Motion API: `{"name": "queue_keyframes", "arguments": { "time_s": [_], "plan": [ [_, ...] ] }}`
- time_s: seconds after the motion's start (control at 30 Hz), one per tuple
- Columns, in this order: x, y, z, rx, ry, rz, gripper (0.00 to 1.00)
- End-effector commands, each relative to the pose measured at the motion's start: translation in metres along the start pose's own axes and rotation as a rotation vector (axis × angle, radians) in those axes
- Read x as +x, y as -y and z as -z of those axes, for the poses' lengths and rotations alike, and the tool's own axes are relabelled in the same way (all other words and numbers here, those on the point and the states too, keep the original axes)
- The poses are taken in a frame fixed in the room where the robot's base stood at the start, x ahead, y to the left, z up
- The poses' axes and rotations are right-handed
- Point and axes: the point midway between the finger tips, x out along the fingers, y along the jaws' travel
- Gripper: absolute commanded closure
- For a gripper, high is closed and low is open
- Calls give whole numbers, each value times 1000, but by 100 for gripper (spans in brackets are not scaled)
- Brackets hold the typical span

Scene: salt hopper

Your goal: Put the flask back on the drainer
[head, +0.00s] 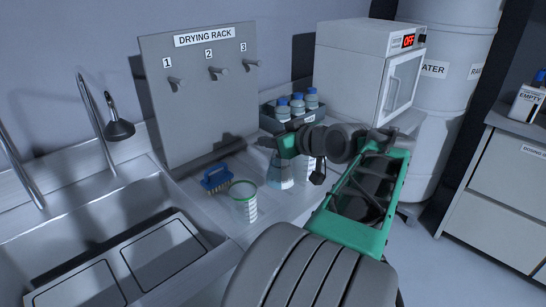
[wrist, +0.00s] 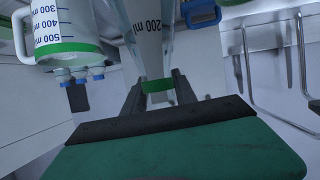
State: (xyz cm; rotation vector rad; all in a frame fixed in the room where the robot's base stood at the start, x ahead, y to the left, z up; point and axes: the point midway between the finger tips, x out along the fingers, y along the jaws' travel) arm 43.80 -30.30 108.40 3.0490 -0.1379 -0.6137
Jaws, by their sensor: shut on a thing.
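A clear conical flask (head: 277,178) with pale blue at its bottom is upright at the counter, partly hidden behind my gripper. My gripper (head: 278,146) is shut on its narrow upper part. In the upside-down wrist view, the flask (wrist: 152,32), marked 200 ml, shows between the fingers (wrist: 158,92), with a green band at its neck. I cannot tell whether its base touches the counter. The grey drying rack (head: 204,120) stands upright against the wall, with pegs 1 (head: 175,83), 2 (head: 217,72) and 3 (head: 249,65), all bare.
A measuring jug (wrist: 64,28) is close beside the flask. Blue-capped bottles (head: 298,106) sit in a tray behind. A white oven (head: 365,65) is at the back right.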

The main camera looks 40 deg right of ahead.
Motion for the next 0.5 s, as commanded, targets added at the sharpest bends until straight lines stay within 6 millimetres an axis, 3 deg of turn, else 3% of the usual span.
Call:
{"name": "queue_keyframes", "arguments": {
  "time_s": [0.1, 0.3, 0.4, 0.5],
  "plan": [
    [19, -8, -12, -2, -2, 1, 100],
    [37, -15, -26, -1, -2, 0, 100],
    [43, -14, -44, 0, -1, -1, 100],
    [45, -14, -50, -4, -3, -2, 100]
  ]
}}
